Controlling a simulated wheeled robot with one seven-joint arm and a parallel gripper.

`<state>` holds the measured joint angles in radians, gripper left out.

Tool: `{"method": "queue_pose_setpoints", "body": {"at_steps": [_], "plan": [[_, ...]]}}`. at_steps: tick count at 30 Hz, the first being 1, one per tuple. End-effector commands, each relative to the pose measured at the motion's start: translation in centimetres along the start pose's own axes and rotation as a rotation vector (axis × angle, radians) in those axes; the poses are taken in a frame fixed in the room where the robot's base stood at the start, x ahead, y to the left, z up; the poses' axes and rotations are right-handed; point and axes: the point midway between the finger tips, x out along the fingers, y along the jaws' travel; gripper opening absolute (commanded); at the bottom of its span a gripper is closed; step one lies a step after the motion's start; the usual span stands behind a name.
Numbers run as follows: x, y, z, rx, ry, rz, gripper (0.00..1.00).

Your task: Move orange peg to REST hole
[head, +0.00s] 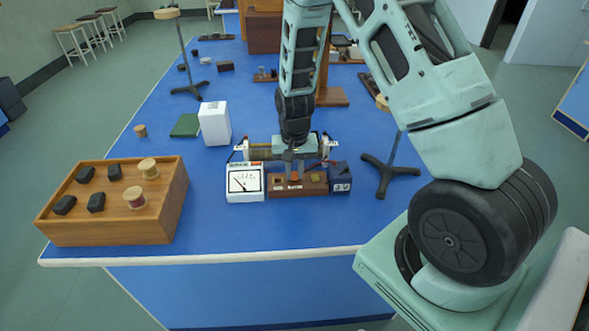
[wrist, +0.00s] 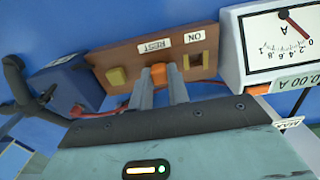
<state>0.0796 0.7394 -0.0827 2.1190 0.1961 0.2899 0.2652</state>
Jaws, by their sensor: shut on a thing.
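The orange peg (wrist: 159,72) is between the two fingertips of my gripper (wrist: 162,80), which is shut on it. In the head view the peg (head: 294,176) shows just under my gripper (head: 292,163). It is over the middle of a brown wooden block (wrist: 135,55), also in the head view (head: 285,190). The block carries a REST label (wrist: 154,46) and an ON label (wrist: 194,37). In the wrist view a brass-coloured patch (wrist: 197,62) lies below ON and an olive knob (wrist: 117,77) is left of the peg. I cannot tell whether the peg's lower end is in a hole.
A white ammeter (head: 244,183) stands left of the block and a dark blue box (head: 340,177) right of it. A dark stand (head: 390,172) is farther right. A wooden tray (head: 110,222) with spools and dark blocks sits at the left. The blue table is clear in front.

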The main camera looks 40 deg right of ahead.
Motion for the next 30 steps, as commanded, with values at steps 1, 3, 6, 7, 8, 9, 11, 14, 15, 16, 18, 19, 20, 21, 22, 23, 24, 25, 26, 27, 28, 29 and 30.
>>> {"method": "queue_pose_setpoints", "body": {"at_steps": [1,3,6,7,8,9,11,14,15,16,18,19,20,21,22,23,24,25,26,27,28,29,30], "plan": [[0.0,0.0,0.0,0.0,0.0,0.0,0.0],[0.0,0.0,0.0,0.0,0.0,0.0,0.0],[0.0,0.0,0.0,0.0,0.0,0.0,0.31],[0.0,0.0,0.0,0.0,0.0,0.0,0.39],[0.0,0.0,0.0,0.0,0.0,0.0,0.43],[0.0,0.0,0.0,0.0,0.0,0.0,0.43],[0.0,0.0,0.0,0.0,0.0,0.0,0.43],[0.0,0.0,0.0,0.0,0.0,0.0,0.43],[0.0,0.0,0.0,0.0,0.0,0.0,0.43],[-0.1,0.0,0.0,0.0,0.0,0.0,0.43],[-0.4,0.0,0.0,0.0,0.001,0.0,0.43],[-0.6,0.0,-0.1,-0.001,0.002,0.0,0.43],[-0.9,0.0,-0.1,-0.001,0.002,-0.001,0.43],[-1.4,-0.1,-0.1,-0.001,0.003,-0.001,0.43],[-1.9,-0.1,-0.1,-0.001,0.003,-0.001,0.43],[-2.5,-0.1,-0.1,-0.002,0.004,-0.002,0.43],[-3.3,-0.1,-0.1,-0.002,0.005,-0.002,0.43],[-3.9,-0.1,-0.1,-0.002,0.006,-0.003,0.43],[-4.7,-0.1,-0.1,-0.001,0.006,-0.003,0.43],[-5.6,-0.1,-0.1,-0.001,0.007,-0.003,0.43],[-6.3,-0.1,-0.1,0.0,0.006,-0.003,0.43],[-7.1,-0.1,-0.1,-0.001,0.006,-0.004,0.43],[-8.0,-0.1,-0.1,-0.001,0.007,-0.003,0.43]]}}
